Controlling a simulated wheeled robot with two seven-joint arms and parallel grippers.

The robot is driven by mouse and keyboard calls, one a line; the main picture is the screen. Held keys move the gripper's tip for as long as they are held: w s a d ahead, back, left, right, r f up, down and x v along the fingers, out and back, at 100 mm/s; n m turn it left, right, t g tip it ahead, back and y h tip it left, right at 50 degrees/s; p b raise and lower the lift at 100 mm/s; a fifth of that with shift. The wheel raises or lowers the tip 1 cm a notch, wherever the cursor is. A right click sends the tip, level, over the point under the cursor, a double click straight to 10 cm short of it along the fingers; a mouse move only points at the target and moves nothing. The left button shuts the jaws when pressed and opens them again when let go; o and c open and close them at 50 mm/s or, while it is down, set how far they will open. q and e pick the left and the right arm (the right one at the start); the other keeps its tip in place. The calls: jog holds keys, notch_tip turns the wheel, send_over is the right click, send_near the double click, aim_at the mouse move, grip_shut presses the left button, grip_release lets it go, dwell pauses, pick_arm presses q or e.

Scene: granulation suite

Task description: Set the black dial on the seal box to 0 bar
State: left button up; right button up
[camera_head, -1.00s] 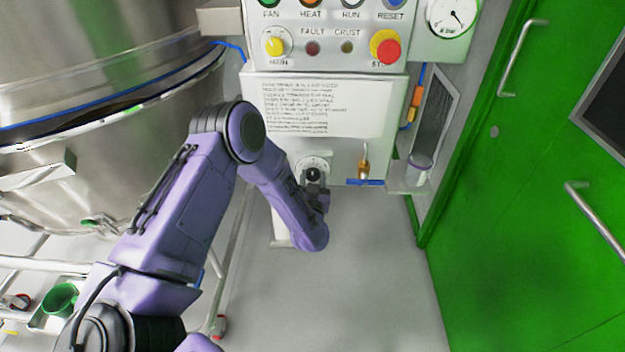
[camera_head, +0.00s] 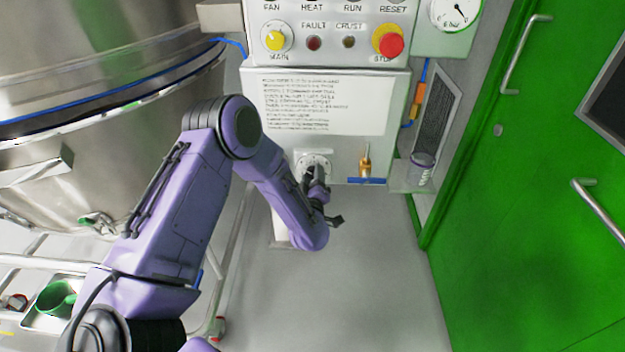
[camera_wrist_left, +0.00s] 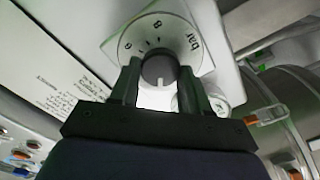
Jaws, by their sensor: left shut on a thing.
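The seal box (camera_head: 343,150) is the pale housing below the instruction sheet. Its round white scale plate (camera_head: 307,160) shows above my left gripper (camera_head: 315,180), which hides the dial in the head view. In the left wrist view the black dial (camera_wrist_left: 160,68) sits in the middle of the white scale plate (camera_wrist_left: 178,33), which bears "bar" and digits. My left gripper (camera_wrist_left: 157,90) is shut on the dial, one finger on each side. I cannot read the dial's pointer clearly. My right gripper is not in view.
A brass valve with a blue handle (camera_head: 366,181) is close right of the dial. Above are the instruction sheet (camera_head: 322,104), a yellow knob (camera_head: 275,41) and a red stop button (camera_head: 391,43). A steel vessel (camera_head: 90,170) stands left, a green door (camera_head: 530,220) right.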

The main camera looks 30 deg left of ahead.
pick_arm(q)
jog(key=n, duration=0.2)
jog(key=n+b, duration=0.1)
jog(key=n, duration=0.1)
jog(key=n+b, duration=0.1)
jog(key=n, duration=0.1)
jog(key=shift+s+f, duration=0.1)
jog(key=shift+f, duration=0.15)
jog(key=n+b, duration=0.2)
jog(key=n, duration=0.3)
jog(key=shift+f, duration=0.1)
jog(key=shift+n+b, duration=0.6)
jog(key=shift+n, duration=0.3)
jog(key=o, duration=1.1)
jog(key=shift+c, duration=0.2)
jog(key=shift+s+d, duration=0.1)
jog(key=v, duration=1)
jog(key=shift+s+b, duration=0.2)
jog(key=shift+b, duration=0.1)
